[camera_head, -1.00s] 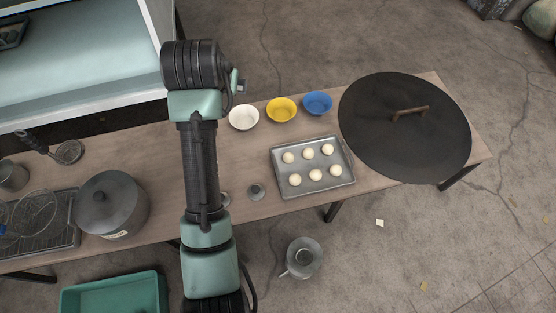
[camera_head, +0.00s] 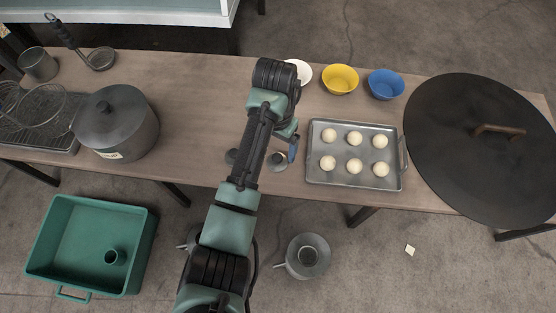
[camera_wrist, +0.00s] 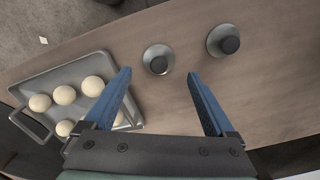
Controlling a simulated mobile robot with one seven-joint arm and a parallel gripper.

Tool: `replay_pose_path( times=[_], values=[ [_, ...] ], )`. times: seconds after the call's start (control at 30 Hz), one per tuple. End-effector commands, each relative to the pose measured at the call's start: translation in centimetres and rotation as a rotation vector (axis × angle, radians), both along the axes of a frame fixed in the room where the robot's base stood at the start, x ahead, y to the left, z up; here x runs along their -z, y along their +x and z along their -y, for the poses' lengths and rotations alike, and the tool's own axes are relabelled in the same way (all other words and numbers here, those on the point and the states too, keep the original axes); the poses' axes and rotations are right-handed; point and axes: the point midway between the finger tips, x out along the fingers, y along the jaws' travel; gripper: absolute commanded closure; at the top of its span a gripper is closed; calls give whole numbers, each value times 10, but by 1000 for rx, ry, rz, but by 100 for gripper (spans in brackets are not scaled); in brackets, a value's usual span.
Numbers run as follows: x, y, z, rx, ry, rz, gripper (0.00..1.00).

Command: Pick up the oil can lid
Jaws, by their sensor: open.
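Two small grey round pieces lie on the wooden table: one (camera_head: 278,161) nearer the tray and one (camera_head: 232,156) partly behind my arm. In the wrist view the nearer piece (camera_wrist: 158,60) has a dark centre, and the other (camera_wrist: 224,40) has a black knob-like top. A dark lidded pot (camera_head: 112,118) with a knob stands left; I cannot tell which piece is the oil can lid. My gripper (camera_wrist: 158,73) is open and empty, its blue fingers pointing toward the two small pieces. The nearer piece shows between and just beyond the fingertips. In the head view my gripper (camera_head: 291,150) is mostly hidden.
A metal tray (camera_head: 312,176) of several dough balls is close beside my gripper. White (camera_head: 302,72), yellow (camera_head: 340,79) and blue (camera_head: 386,84) bowls stand behind. A large dark wok lid (camera_head: 470,160) lies right. A green crate (camera_head: 55,245) and metal jug (camera_head: 308,250) are on the floor.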

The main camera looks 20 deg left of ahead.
Motion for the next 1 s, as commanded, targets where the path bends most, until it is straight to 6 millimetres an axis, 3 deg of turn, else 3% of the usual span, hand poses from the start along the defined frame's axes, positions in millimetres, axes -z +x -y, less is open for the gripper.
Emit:
replay_pose_path(
  times=[0.27,0.6,0.9,1.0],
  values=[
    [16,0,0,0,1,0,10],
    [57,2,1,-2,0,0,10],
    [60,2,1,0,1,1,10],
    [60,2,1,0,1,1,25]
  ],
)
